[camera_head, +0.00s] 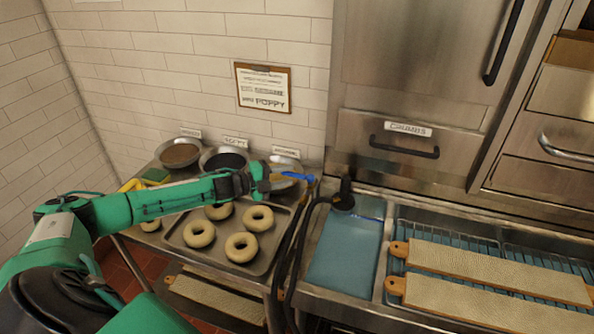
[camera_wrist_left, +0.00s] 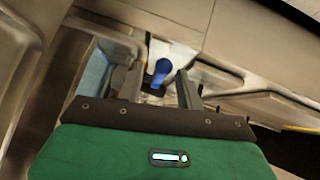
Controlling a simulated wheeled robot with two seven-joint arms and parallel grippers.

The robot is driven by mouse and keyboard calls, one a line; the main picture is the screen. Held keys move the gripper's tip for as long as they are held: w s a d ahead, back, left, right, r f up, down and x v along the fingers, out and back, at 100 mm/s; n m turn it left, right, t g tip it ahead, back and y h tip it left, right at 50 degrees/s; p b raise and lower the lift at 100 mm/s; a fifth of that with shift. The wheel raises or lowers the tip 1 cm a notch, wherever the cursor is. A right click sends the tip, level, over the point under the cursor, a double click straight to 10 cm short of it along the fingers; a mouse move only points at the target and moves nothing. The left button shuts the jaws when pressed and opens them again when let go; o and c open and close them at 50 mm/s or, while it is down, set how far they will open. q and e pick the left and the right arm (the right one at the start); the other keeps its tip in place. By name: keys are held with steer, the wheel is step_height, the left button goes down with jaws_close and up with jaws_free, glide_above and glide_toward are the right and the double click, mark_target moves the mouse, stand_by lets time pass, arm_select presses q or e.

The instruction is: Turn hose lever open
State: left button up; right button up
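The blue hose lever (camera_head: 298,177) sticks out at the back of the counter, between the bowls and the blue-bottomed basin. My left gripper (camera_head: 285,180) reaches in from the left, its tips beside the lever. In the left wrist view the blue lever (camera_wrist_left: 161,70) shows between the two spread fingers of my left gripper (camera_wrist_left: 160,84), with a gap on each side. The gripper is open and holds nothing that I can see. The lever's base is partly hidden by the gripper. My right gripper is not in view.
Dark hoses (camera_head: 291,248) hang down left of the basin (camera_head: 345,255). A black round-based fitting (camera_head: 343,199) stands at the basin's back. A tray (camera_head: 171,238) with several bagels lies below my left forearm, with bowls (camera_head: 180,153) behind. Two long boards (camera_head: 490,269) lie at right.

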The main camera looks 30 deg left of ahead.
mark_target(288, 175)
arm_select(q)
steer(key=shift+p+x, duration=0.55)
steer(key=shift+x, duration=1.65)
jaws_close()
